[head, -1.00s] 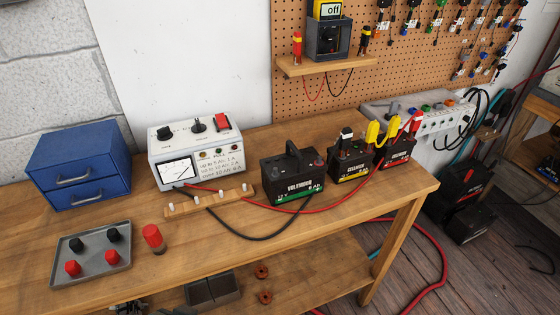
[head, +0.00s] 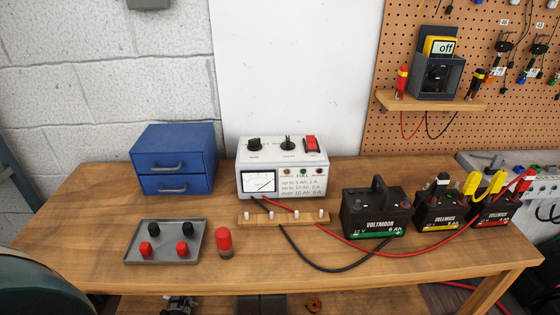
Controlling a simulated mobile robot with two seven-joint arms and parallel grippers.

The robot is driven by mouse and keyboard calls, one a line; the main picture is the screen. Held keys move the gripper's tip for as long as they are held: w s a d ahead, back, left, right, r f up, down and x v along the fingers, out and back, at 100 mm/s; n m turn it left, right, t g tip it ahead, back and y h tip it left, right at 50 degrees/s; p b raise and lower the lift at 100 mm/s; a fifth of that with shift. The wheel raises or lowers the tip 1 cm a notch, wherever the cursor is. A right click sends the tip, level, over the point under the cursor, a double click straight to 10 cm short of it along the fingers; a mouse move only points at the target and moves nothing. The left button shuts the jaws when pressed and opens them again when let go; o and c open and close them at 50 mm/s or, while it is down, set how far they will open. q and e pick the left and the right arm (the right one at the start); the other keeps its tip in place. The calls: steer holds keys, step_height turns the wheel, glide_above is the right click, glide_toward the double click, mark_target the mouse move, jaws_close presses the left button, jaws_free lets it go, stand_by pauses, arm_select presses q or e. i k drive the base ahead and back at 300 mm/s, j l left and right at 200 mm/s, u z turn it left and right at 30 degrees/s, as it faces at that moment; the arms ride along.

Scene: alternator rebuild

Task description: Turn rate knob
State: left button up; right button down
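The white charger box (head: 283,168) stands at the back of the wooden bench. On its top are a black knob (head: 254,144) at the left, a second black control (head: 287,143) in the middle and a red switch (head: 311,144) at the right. The labels by the controls are too small to read surely, so I cannot tell which is the rate knob. Neither of my grippers is in view.
A blue drawer box (head: 175,140), a grey tray (head: 140,252) with red and black caps, and a red-topped cylinder (head: 224,242) are on the left. A wooden peg strip (head: 262,220) lies before the charger. Batteries, including the Voltmoor (head: 374,213), and cables occupy the right.

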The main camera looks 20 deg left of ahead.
mark_target(254, 145)
steer(key=l+z, duration=0.15)
steer(key=z, duration=0.15)
steer(key=l+z, duration=0.15)
steer(key=z, duration=0.2)
steer(key=u, duration=1.4)
steer(key=k+l+z, duration=0.15)
steer(key=k, duration=0.3)
steer(key=k+l+z, duration=0.2)
steer(key=k, duration=0.3)
